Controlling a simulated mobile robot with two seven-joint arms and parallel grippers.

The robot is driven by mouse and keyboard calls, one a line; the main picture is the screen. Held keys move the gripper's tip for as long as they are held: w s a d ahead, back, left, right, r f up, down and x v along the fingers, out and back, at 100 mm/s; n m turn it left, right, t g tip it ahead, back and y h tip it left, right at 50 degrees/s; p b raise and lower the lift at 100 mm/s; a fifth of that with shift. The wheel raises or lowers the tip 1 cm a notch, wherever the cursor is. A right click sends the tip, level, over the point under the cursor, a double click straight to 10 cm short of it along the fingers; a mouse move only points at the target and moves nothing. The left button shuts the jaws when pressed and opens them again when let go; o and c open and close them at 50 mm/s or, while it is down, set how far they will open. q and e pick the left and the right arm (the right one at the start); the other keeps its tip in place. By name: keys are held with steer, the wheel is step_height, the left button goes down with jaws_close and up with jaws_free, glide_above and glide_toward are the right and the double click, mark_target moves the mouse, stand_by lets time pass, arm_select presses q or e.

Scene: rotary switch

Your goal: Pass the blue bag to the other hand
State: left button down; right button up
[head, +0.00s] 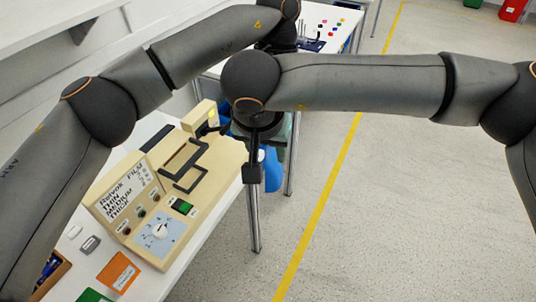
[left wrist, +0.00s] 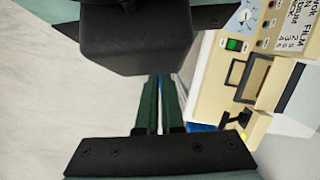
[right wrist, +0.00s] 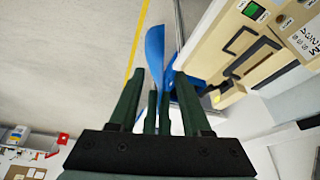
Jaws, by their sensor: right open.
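The blue bag (right wrist: 154,52) hangs as a thin upright sheet in the right wrist view. My left gripper (right wrist: 158,98) is shut on it; its two green fingers stand close together there. In the left wrist view a thin blue strip of the bag (left wrist: 160,84) shows between those fingers. My right gripper (head: 268,132) is open, with its fingers spread on either side of the bag and the left fingers, facing my left gripper.
A beige switch panel (head: 165,195) with black handles and a dial stands on the white table (head: 205,245) close beside the grippers. A darker blue object (right wrist: 188,98) lies behind the bag. Speckled floor with a yellow line (head: 330,180) is free to the right.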

mark_target(274, 169)
steer(key=shift+x, duration=1.3)
jaws_close()
arm_select(q)
steer(key=shift+d, duration=0.1)
arm_select(e)
steer(key=shift+a, duration=0.1)
arm_select(q)
steer(key=c, duration=1)
jaws_free()
